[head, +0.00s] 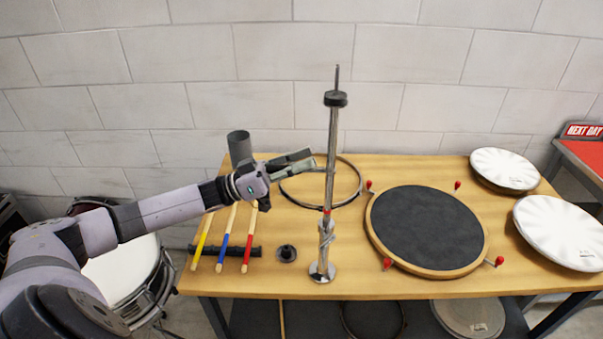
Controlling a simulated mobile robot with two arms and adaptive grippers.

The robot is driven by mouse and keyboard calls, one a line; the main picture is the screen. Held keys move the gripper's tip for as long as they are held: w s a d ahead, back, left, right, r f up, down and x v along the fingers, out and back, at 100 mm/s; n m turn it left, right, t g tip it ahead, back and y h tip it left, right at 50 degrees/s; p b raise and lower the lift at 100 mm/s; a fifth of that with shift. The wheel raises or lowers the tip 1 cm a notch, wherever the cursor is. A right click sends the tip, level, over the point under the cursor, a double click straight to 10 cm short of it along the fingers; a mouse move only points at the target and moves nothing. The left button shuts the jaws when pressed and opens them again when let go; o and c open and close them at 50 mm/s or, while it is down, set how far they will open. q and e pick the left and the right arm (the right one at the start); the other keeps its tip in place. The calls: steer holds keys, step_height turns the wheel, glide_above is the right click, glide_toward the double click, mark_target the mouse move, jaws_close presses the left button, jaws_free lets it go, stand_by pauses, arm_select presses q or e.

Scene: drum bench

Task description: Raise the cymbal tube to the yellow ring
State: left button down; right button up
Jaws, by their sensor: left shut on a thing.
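The cymbal tube (332,135) is a slim metal tube standing upright in a stand on the bench. It has a black collar (336,98) and a thin rod at its top. A red band (326,211) shows low on it, just above the metal clamp (327,232) of the stand's lower part. I cannot make out a yellow ring. My left gripper (314,162) reaches in from the left at about the tube's mid height and is shut on the tube. The contact itself is hard to see. My right gripper is not in view.
The stand's round base (322,272) is near the bench's (350,289) front edge. Yellow, blue and red sticks (223,252) and a black knob (286,253) lie left. A hoop (350,200) lies behind. A black practice pad (425,230) and white drumheads (560,232) lie right.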

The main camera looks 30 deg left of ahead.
mark_target(268, 167)
arm_select(q)
step_height(268, 167, up, 2)
steer(key=shift+r+p, duration=0.25)
steer(key=shift+p, duration=0.05)
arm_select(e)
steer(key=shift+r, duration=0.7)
arm_select(q)
steer(key=c, duration=1.5)
jaws_free()
steer(key=shift+f, duration=0.15)
steer(key=shift+a+f, duration=0.1)
steer(key=shift+f, duration=0.05)
steer(key=v, duration=1.2)
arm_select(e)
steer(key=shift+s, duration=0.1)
